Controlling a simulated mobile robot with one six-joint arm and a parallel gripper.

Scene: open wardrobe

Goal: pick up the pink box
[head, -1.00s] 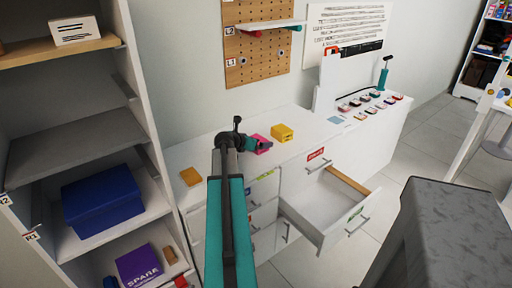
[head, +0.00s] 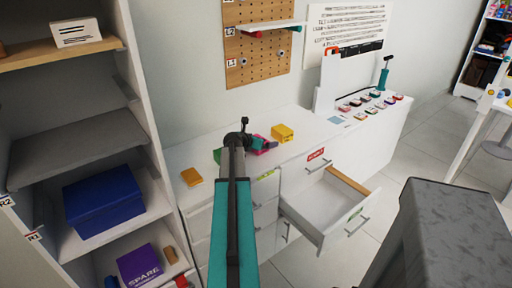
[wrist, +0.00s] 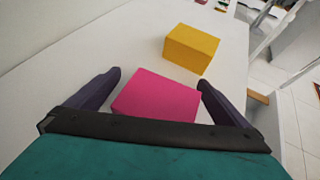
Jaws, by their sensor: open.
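The pink box (wrist: 157,97) lies on the white cabinet top, between the two fingers of my gripper (wrist: 160,90) in the wrist view. My gripper is open, with a finger on each side of the box; the near part of the box is hidden by the gripper body. I cannot tell whether a finger touches it. In the head view the pink box (head: 268,147) shows only in part behind my gripper (head: 267,143).
A yellow box (wrist: 191,48) stands just beyond the pink box. An orange-yellow box (head: 191,177) and a partly hidden green thing (head: 217,156) are to the left. An open drawer (head: 325,205) juts out at the right. A shelf unit with a blue box (head: 103,200) stands left.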

